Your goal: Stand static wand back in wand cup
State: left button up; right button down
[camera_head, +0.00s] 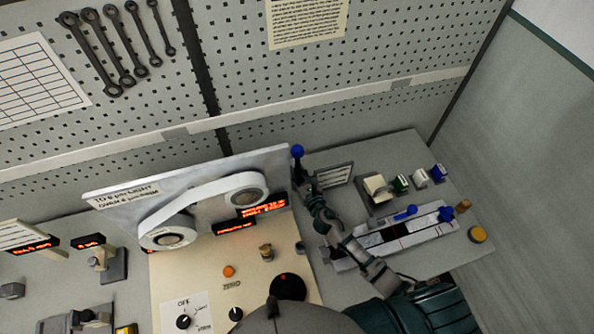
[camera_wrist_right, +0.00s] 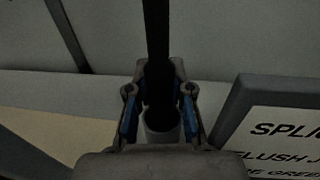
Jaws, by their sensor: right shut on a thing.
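The static wand (camera_wrist_right: 158,45) is a dark upright rod in the right wrist view, running up between the fingers. My right gripper (camera_wrist_right: 160,110) is shut on it. In the head view my right gripper (camera_head: 308,184) is beside the right end of the white panel, just below a blue ball (camera_head: 297,150) that seems to top the wand. A pale grey cylinder with a round rim, seemingly the wand cup (camera_wrist_right: 162,130), shows between the fingers at the wand's lower end. I cannot tell how deep the wand sits in it. My left gripper is out of view.
A dark-framed sign (camera_wrist_right: 285,125) stands close right of the gripper. The white panel with spools (camera_head: 205,195) is to the left. A splicing track (camera_head: 400,235) with blue handles and several small blocks lies right. A pegboard (camera_head: 330,85) rises behind.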

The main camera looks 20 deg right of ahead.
aim_at(299, 162)
jog(key=shift+f+b, duration=1)
jog(key=shift+f, duration=0.2)
jog(key=c, duration=1)
grip_release()
jog(key=shift+o, duration=0.2)
jog(key=shift+r, duration=0.3)
notch_tip(299, 162, up, 8)
jog(key=shift+w+r, duration=0.1)
jog(key=shift+r, duration=0.5)
